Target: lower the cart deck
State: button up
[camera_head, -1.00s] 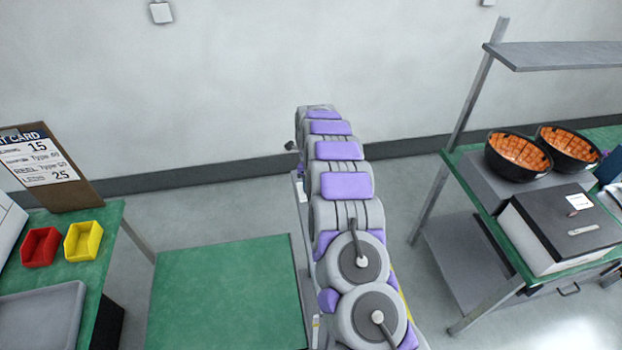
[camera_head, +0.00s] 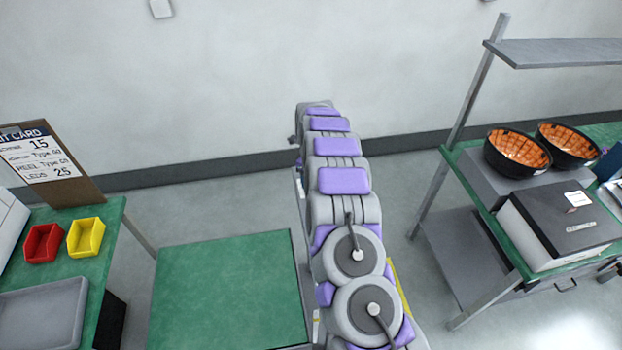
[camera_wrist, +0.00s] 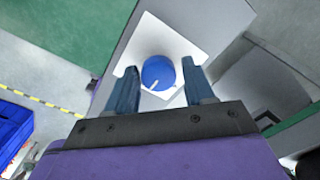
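The cart deck (camera_head: 228,292) is a flat green top in the lower middle of the head view, left of my arm. A green surface, likely this deck, fills the upper left of the wrist view (camera_wrist: 75,32). A round blue knob (camera_wrist: 158,72) with a white pointer mark sits on a white square plate (camera_wrist: 160,30) on a grey panel. My gripper (camera_wrist: 158,67) is open, with one finger at each side of the knob. I cannot tell whether the fingers touch it. The head view does not show the gripper.
A left bench (camera_head: 105,235) holds red (camera_head: 43,243) and yellow (camera_head: 86,237) bins, a grey tray (camera_head: 42,315) and a card board (camera_head: 50,165). A right rack (camera_head: 460,160) holds two black bowls and a dark-lidded box (camera_head: 560,225). A blue crate (camera_wrist: 12,125) lies lower left.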

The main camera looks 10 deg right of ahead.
jog(key=shift+o, duration=1.1)
jog(key=shift+s, duration=0.1)
notch_tip(320, 180, up, 17)
jog(key=shift+r+p, duration=0.15)
jog(key=shift+p, duration=0.15)
